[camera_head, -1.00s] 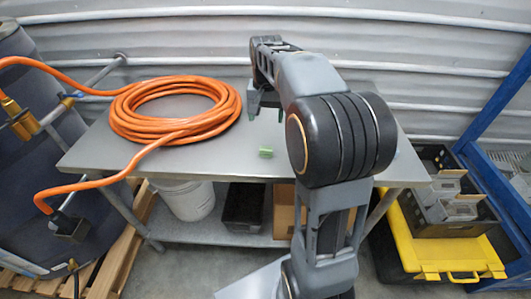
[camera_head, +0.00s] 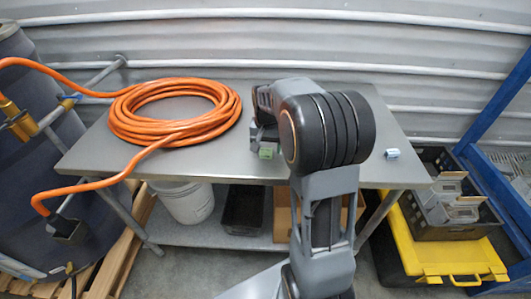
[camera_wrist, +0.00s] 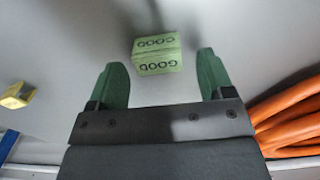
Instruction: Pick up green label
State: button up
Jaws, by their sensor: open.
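The green label (camera_head: 266,153), a small block, sits on the grey table near its front edge. In the wrist view the green label (camera_wrist: 158,55) reads "GOOD" on two faces. It lies between the lines of my two green fingers, around their tips, with a gap on each side. My gripper (camera_wrist: 160,68) is open and empty. In the head view my gripper (camera_head: 262,136) is low over the table, right by the label, partly hidden by my arm.
A coiled orange hose (camera_head: 175,110) covers the table's left part. A small blue-white block (camera_head: 392,153) lies on the right. The wrist view shows a yellow block (camera_wrist: 17,95) at left. A black crate (camera_head: 445,205) stands beyond the table's right end.

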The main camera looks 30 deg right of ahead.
jog(key=shift+f, duration=0.7)
jog(key=c, duration=1)
jog(key=shift+r, duration=0.15)
